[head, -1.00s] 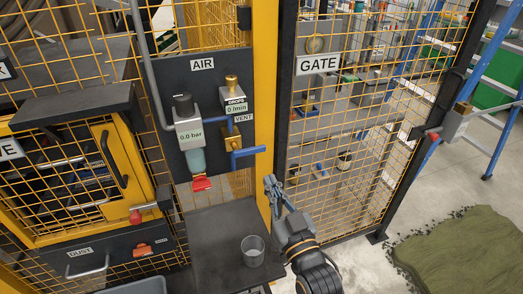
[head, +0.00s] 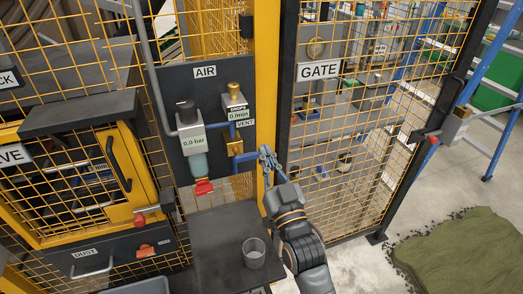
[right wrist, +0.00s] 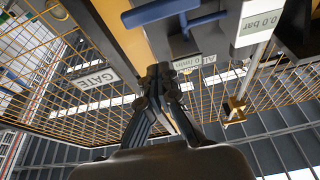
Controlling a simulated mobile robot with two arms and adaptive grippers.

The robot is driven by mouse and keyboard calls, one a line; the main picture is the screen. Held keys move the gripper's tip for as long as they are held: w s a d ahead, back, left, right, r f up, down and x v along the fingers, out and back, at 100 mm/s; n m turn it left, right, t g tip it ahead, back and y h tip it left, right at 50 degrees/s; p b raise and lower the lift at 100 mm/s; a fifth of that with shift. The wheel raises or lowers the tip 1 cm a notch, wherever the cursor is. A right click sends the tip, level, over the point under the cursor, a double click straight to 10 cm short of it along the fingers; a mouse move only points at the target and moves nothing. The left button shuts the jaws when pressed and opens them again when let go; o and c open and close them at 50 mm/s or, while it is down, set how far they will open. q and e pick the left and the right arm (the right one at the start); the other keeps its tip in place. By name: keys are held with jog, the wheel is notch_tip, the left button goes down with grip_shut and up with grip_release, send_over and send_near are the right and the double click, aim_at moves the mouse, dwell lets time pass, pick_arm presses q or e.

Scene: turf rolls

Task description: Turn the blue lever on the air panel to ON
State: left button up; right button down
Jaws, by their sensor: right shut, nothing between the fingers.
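The blue lever (head: 245,156) points sideways to the right from a brass valve (head: 235,148) on the dark air panel (head: 168,78). A VENT label is above it; I cannot make out an ON mark. My right gripper (head: 267,153) is shut and empty, with its fingertips at the lever's right end in the head view, covering part of it. I cannot tell if they touch. In the right wrist view the blue lever (right wrist: 162,12) is above and beyond the shut fingertips (right wrist: 160,72). My left gripper is not in view.
A gauge (head: 191,138) reading 0.0 bar and a red-tipped part (head: 203,187) are left of the valve. A yellow post (head: 266,80) and mesh gate (head: 340,130) stand to the right. A glass (head: 253,252) stands on the dark shelf (head: 215,230) below.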

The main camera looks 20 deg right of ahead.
jog(key=shift+w+f+p, duration=0.45)
jog(key=shift+w+f, duration=0.25)
jog(key=shift+w, duration=0.2)
jog(key=shift+w+f+p, duration=0.4)
jog(key=shift+w+f, duration=0.3)
jog(key=shift+w, duration=0.2)
jog(key=shift+a, duration=0.1)
